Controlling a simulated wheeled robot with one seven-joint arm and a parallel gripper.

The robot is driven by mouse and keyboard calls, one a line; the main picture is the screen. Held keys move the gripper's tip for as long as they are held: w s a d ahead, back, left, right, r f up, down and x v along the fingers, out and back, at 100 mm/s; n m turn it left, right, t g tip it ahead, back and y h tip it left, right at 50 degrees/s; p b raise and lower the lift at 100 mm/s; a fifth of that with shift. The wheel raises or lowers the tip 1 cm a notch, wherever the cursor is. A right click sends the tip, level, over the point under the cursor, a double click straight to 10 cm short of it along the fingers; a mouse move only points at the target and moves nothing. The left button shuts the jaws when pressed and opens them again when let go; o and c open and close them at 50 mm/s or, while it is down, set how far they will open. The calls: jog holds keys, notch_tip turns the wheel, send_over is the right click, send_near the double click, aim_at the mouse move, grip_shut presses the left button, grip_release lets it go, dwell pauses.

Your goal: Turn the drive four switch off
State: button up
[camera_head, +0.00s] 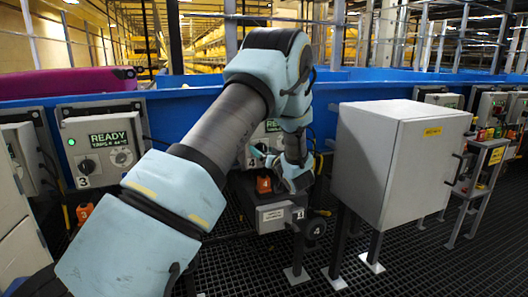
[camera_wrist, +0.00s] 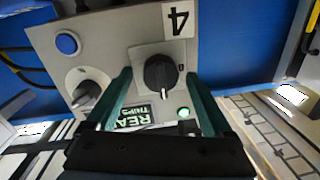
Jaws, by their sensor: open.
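The drive four switch (camera_wrist: 160,72) is a black rotary knob on a pale square plate, beside the "4" label (camera_wrist: 178,18) in the wrist view. The wrist view shows the panel roughly upside down. My gripper (camera_wrist: 158,80) is open, with one green finger on each side of the knob; contact cannot be told. A green lamp (camera_wrist: 184,113) is lit near the right finger. In the head view my gripper (camera_head: 262,155) is at the drive four panel (camera_head: 270,129), and my arm hides much of that panel and the knob.
A second selector (camera_wrist: 86,94) and a blue button (camera_wrist: 67,43) share the panel. The drive three panel (camera_head: 103,144) is to the left, showing READY. A grey cabinet (camera_head: 390,160) stands close on the right. A junction box (camera_head: 279,215) is below. The dark grating floor (camera_head: 440,260) is clear in front.

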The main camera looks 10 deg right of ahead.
grip_shut()
dwell(0.6)
jog(key=n+b, duration=0.3)
jog(key=b, duration=0.1)
jog(key=shift+f+n, duration=0.15)
jog(key=shift+n, duration=0.15)
jog(key=n+b, duration=0.5)
jog(key=shift+a+h+b, duration=0.15)
jog(key=shift+h+b, duration=0.15)
jog(key=shift+h, duration=0.1)
jog(key=n+b, duration=0.5)
jog(key=b, duration=0.1)
jog(key=shift+a+f+g, duration=0.1)
jog(key=shift+g, duration=0.2)
jog(key=n+h+b, duration=0.1)
jog(key=n+b, duration=0.2)
jog(key=b, duration=0.1)
jog(key=shift+r, duration=0.2)
jog(key=shift+n, duration=0.3)
